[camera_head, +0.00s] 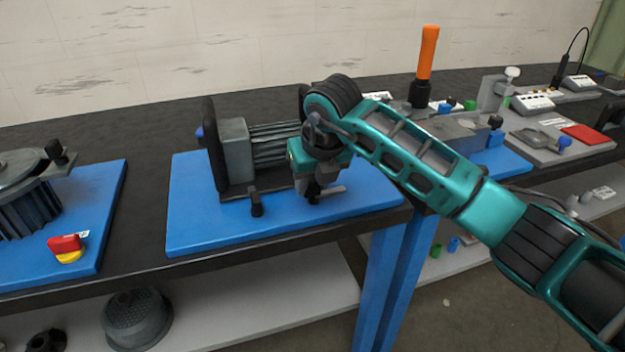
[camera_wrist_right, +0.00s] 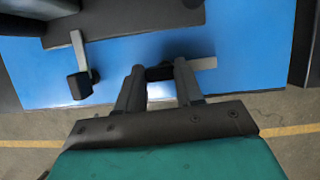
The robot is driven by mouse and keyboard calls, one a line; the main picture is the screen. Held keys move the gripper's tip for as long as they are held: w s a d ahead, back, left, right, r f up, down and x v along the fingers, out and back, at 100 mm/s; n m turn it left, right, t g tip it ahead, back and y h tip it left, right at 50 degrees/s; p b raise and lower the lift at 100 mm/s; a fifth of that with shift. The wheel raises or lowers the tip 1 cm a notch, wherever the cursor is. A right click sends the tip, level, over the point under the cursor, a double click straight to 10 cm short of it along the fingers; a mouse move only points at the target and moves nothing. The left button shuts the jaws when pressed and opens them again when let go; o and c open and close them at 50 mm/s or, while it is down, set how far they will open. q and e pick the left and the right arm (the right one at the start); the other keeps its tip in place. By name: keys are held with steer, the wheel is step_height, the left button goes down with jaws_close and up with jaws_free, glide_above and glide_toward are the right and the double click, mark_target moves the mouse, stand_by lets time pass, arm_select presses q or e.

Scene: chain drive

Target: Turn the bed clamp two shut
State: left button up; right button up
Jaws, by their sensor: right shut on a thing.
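A bed clamp (camera_head: 333,191) sits at the front right of the motor-like unit's base on the blue board. Its grey bar also shows in the right wrist view (camera_wrist_right: 206,63), pointing right from between my fingers. My right gripper (camera_head: 314,192) reaches down onto this clamp. In the right wrist view my right gripper (camera_wrist_right: 161,82) has its two fingers on either side of the clamp's black knob (camera_wrist_right: 160,72) and is shut on it. A second clamp (camera_head: 257,203) with a black knob stands free to the left; it also shows in the right wrist view (camera_wrist_right: 80,78). My left gripper is not in view.
The grey ribbed unit (camera_head: 236,150) with a black end plate stands just behind the clamps. The blue board (camera_head: 200,235) is bare in front. An orange-handled tool (camera_head: 427,55) stands upright behind my right arm. A red and yellow button (camera_head: 67,247) is at left.

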steer(key=shift+d+n, duration=0.1)
steer(key=shift+n, duration=0.5)
steer(key=n+y+b, duration=0.1)
steer(key=n, duration=0.2)
steer(key=shift+d+g+y, duration=0.1)
steer(key=shift+g+y, duration=0.2)
steer(key=shift+g, duration=0.1)
steer(key=n+g+b, duration=0.1)
steer(key=n, duration=0.3)
steer(key=shift+d+y, duration=0.1)
steer(key=shift+y, duration=0.3)
steer(key=n+g, duration=0.1)
steer(key=n, duration=0.1)
steer(key=n+g, duration=0.1)
steer(key=n, duration=0.1)
steer(key=shift+w+d+n+y, duration=0.1)
steer(key=shift+n+y, duration=0.2)
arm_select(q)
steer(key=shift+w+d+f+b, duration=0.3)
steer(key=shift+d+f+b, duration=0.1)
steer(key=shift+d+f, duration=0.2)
arm_select(e)
steer(key=shift+w+n+g, duration=0.15)
steer(key=shift+n+g, duration=0.65)
steer(key=shift+n, duration=1.4)
steer(key=shift+d, duration=0.1)
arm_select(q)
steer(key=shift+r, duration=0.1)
arm_select(e)
steer(key=o, duration=1)
